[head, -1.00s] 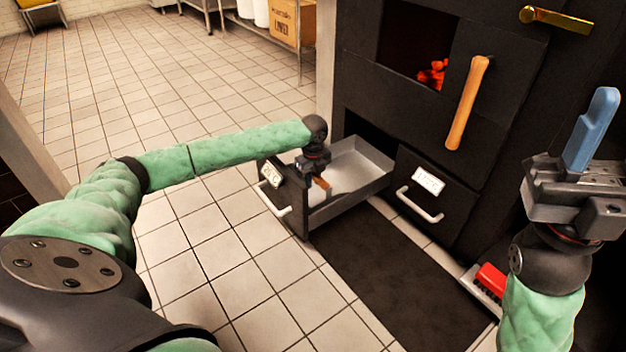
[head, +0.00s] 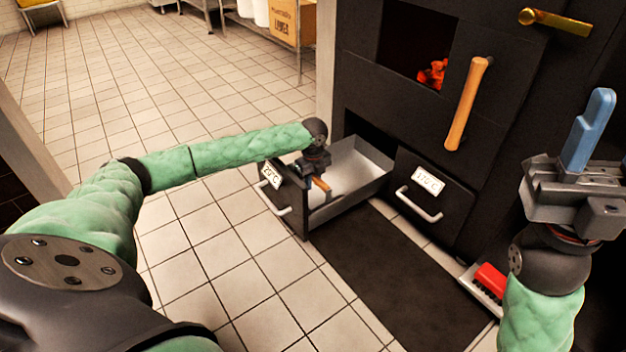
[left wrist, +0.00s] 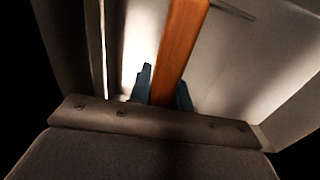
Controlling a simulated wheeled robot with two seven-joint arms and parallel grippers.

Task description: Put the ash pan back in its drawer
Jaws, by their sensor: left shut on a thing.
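The left drawer (head: 291,208), with a black front and a pale label, stands pulled out of the black oven. Its inside is grey metal. My left gripper (head: 313,184) points down into it and is shut on a wooden handle (head: 321,186), which I take for the ash pan's. In the left wrist view the orange-brown handle (left wrist: 180,45) runs between the blue fingers. Pale metal surfaces surround it; I cannot tell pan from drawer, or whether the pan touches the bottom. My right gripper (head: 590,125) is raised at the right, blue fingers up, away from the drawer.
A second drawer (head: 433,192) beside it is shut. The oven's wooden handle (head: 467,103) and glowing embers (head: 432,73) are above. A dark mat (head: 395,265) lies in front. A red brush (head: 490,281) lies near my right arm. The tiled floor (head: 90,90) is clear at left.

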